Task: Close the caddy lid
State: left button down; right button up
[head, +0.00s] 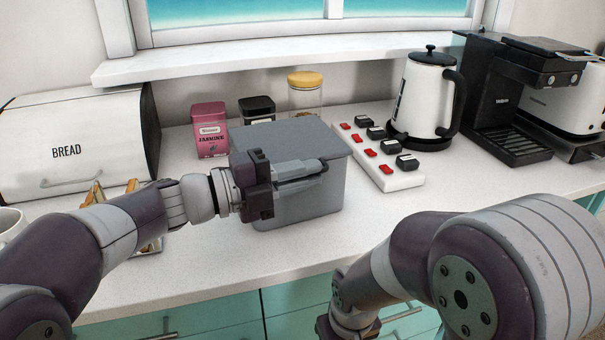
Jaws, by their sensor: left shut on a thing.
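The grey caddy (318,203) stands on the white counter in the middle of the head view. Its flat grey lid (290,138) lies over the top and looks level or nearly so; any gap at the front is hidden by my gripper. My left gripper (302,176) reaches in from the left across the caddy's front, near the lid's front edge. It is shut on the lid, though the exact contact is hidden. My right arm shows at the lower right, but its gripper is out of view.
A white bread bin (75,145) is at left, a pink jasmine tin (210,130) and a jar (305,92) behind the caddy. A power strip (402,179), kettle (425,95) and coffee machine (505,95) stand at right. Counter in front of the caddy is clear.

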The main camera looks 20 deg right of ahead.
pick_arm(q)
jog(key=shift+f, duration=0.3)
jog(key=c, duration=1.3)
grip_release()
jog(key=shift+o, duration=0.3)
jog(key=shift+w, duration=0.1)
jog(key=shift+r, duration=0.1)
jog(key=s+a, duration=0.1)
jog(key=a, duration=1.1)
jog(key=shift+p, duration=0.3)
